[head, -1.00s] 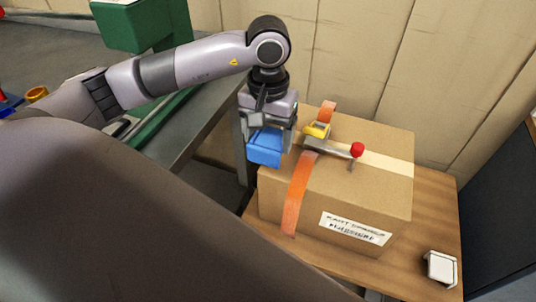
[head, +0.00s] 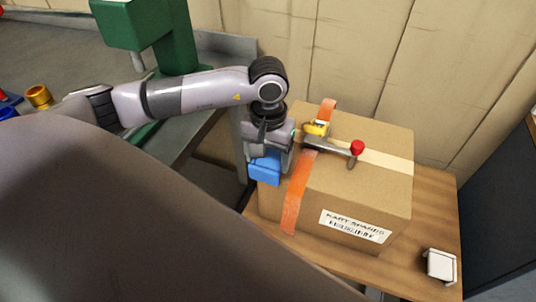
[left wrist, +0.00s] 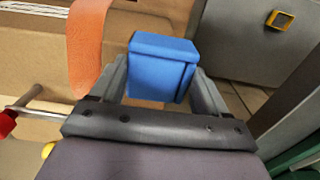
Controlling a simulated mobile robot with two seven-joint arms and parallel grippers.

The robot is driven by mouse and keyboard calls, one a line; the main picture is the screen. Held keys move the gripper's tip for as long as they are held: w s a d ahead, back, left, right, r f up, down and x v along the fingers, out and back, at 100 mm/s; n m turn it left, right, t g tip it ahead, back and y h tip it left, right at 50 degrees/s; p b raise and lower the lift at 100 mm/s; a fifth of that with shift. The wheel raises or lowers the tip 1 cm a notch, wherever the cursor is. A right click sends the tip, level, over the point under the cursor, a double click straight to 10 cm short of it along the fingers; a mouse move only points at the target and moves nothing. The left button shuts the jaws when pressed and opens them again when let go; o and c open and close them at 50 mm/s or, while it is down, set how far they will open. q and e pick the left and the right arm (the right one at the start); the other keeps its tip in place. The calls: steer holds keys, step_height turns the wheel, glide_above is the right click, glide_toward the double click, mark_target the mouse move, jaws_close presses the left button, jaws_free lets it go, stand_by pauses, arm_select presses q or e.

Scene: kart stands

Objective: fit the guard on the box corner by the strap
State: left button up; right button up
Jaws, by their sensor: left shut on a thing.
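A cardboard box (head: 385,200) stands upright with an orange strap (head: 300,188) over its top and down its front. The strap carries a ratchet with a yellow part (head: 316,128) and a lever ending in a red knob (head: 357,147). My left gripper (head: 267,156) is shut on a blue guard (head: 265,170) at the box's left top edge, left of the strap. The guard (left wrist: 160,68) also shows between the fingers in the left wrist view, beside the strap (left wrist: 88,45). I cannot tell whether it touches the box. My right gripper is not in view.
A white block-like piece (head: 440,265) lies on the wooden table (head: 437,215) at the right front. A grey bench (head: 205,125) with a green stand (head: 175,40) is at the left. A panelled wall (head: 350,60) rises behind the box.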

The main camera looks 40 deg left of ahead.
mark_target(268, 160)
arm_select(q)
steer(key=shift+f+b, duration=0.45)
steer(key=shift+f, duration=0.05)
steer(key=o, duration=1.1)
steer(key=shift+r, duration=0.1)
steer(key=shift+r+p, duration=0.4)
steer(key=shift+p, duration=0.15)
steer(key=shift+r+p, duration=0.4)
steer(key=shift+p, duration=0.1)
step_height(268, 160, up, 12)
steer(key=b, duration=0.1)
steer(key=shift+f+b, duration=0.2)
steer(key=shift+b, duration=0.2)
